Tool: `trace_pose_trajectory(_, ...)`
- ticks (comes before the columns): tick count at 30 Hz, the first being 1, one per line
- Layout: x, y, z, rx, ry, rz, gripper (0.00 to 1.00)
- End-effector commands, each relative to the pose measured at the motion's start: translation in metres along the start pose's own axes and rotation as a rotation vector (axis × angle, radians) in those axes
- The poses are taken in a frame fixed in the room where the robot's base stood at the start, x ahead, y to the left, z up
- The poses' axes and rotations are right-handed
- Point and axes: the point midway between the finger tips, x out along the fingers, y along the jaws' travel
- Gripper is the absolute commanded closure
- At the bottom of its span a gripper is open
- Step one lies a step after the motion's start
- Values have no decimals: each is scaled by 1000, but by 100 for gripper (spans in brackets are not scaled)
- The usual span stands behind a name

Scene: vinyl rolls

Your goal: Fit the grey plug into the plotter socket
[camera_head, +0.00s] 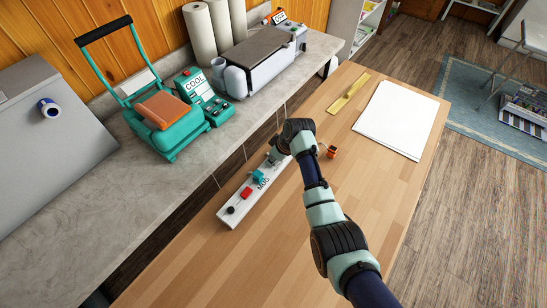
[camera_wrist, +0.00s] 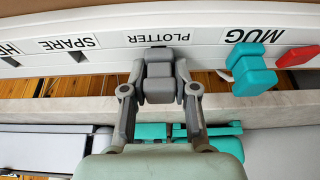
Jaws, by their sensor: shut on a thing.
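The white socket strip (camera_head: 238,207) lies along the left edge of the wooden table. In the wrist view, its PLOTTER label (camera_wrist: 158,39) is above the grey plug (camera_wrist: 158,70). My gripper (camera_wrist: 158,88) is shut on this plug, with one finger on each side. The plug stands at the strip face directly below the label and covers the plotter socket. I cannot tell how deep it sits. In the head view my wrist largely hides the plug and that end of the strip. The SPARE socket (camera_wrist: 78,57) beside it is empty.
A teal plug (camera_wrist: 250,68) at MUG and a red plug (camera_wrist: 298,56) stand close by on the strip. A black plug (camera_head: 231,210) is at the near end. An orange object (camera_head: 331,151) lies right of my wrist. White paper (camera_head: 397,120) lies farther right.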

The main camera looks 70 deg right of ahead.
Motion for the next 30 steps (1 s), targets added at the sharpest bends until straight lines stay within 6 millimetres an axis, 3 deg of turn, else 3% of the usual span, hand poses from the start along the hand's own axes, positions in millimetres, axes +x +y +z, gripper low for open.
trace_pose_trajectory(30, 6, 0, 3, 0, -1, -1, 100)
